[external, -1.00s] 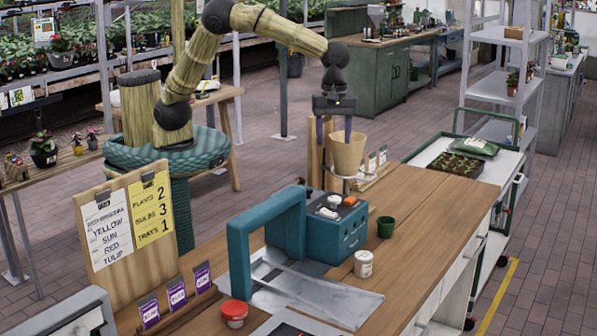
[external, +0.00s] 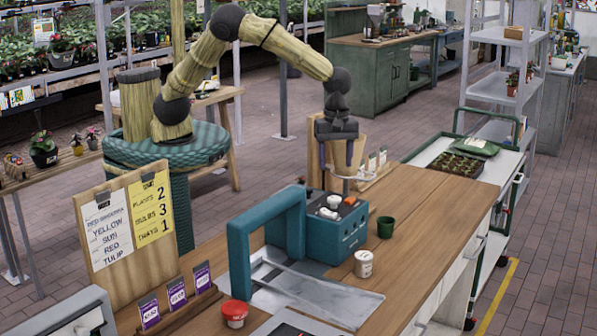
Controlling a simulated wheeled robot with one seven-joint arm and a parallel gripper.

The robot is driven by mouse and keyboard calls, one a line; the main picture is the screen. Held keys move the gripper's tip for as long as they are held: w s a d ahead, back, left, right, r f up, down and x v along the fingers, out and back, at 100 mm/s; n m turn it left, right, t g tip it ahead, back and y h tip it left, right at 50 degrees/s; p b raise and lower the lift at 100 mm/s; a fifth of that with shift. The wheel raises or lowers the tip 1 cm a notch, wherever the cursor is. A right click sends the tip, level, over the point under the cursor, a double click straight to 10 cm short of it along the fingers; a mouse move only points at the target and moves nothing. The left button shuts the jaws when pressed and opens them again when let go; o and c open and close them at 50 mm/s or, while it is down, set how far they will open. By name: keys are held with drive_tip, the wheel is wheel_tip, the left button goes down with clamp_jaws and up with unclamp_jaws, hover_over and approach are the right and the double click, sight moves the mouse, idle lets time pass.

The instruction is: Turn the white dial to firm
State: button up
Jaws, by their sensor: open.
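A teal machine (external: 335,240) with an arched frame stands on the wooden bench. On top of its box is a round white dial (external: 334,201). A flat white piece (external: 326,213) lies in front of the dial, and a small orange-red part (external: 350,201) is to its right. The dial's markings and pointer are too small to read. My gripper (external: 336,164) is open and empty, pointing down. In the picture it is above the dial, with a clear gap between them. How far behind the dial it is in depth I cannot tell.
A green cup (external: 386,227) and a white jar (external: 363,264) stand right of the machine. A red-lidded tub (external: 235,313) and a sign board (external: 128,232) are at left.

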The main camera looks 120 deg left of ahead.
sight(335, 198)
wheel_tip(335, 198, down, 10)
drive_tip(key=shift+f+p, duration=0.15)
drive_tip(key=shift+p, duration=1.1)
drive_tip(key=c, duration=1)
drive_tip(key=shift+m, duration=0.4)
drive_tip(key=m+b, duration=0.3)
drive_tip(key=m, duration=0.2)
drive_tip(key=m+b, duration=0.2)
drive_tip(key=m, duration=0.4)
drive_tip(key=shift+m, duration=0.4)
